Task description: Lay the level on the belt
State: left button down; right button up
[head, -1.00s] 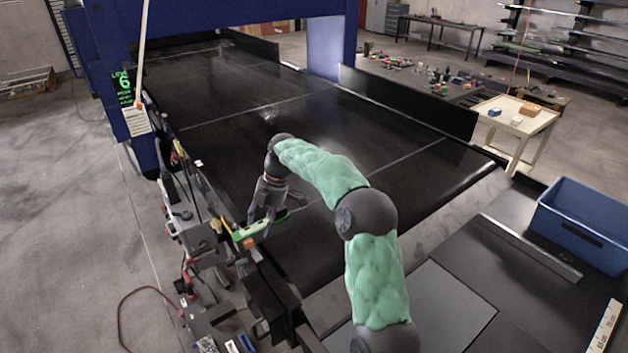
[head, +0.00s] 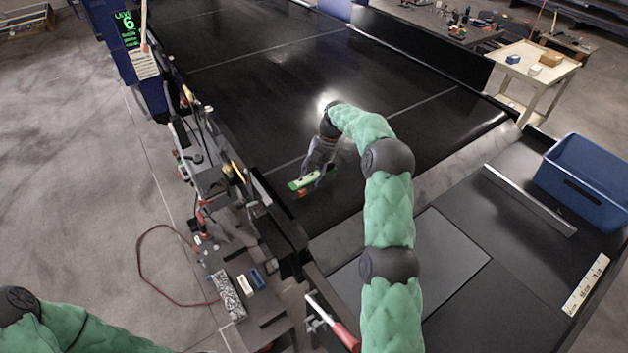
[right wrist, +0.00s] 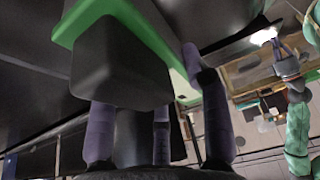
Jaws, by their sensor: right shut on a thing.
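The level (head: 303,182) is a short green bar with a pale middle. My right gripper (head: 319,173) is shut on it over the near left part of the black belt (head: 265,75). I cannot tell from the head view whether the level touches the belt. In the right wrist view, the level's green edge (right wrist: 95,17) shows close up beside a dark block, with my purple fingers (right wrist: 165,125) around it. My fingers hide part of the level. My left arm shows at the bottom left of the head view, but its gripper is out of frame.
A cluttered side rail (head: 225,175) with tools runs along the belt's left edge. A blue bin (head: 590,185) and a metal bar (head: 530,200) lie on the dark table at right. A wooden cart (head: 535,75) stands beyond. The belt around the level is clear.

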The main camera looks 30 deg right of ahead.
aim_at(314, 182)
jog(key=f, duration=0.1)
jog(key=f+p, duration=0.1)
jog(key=f, duration=0.1)
jog(key=shift+d+p, duration=0.25)
jog(key=shift+p, duration=0.15)
jog(key=shift+f, duration=0.3)
jog(key=o, duration=1.4)
jog(key=shift+f, duration=0.15)
jog(key=shift+c, duration=0.2)
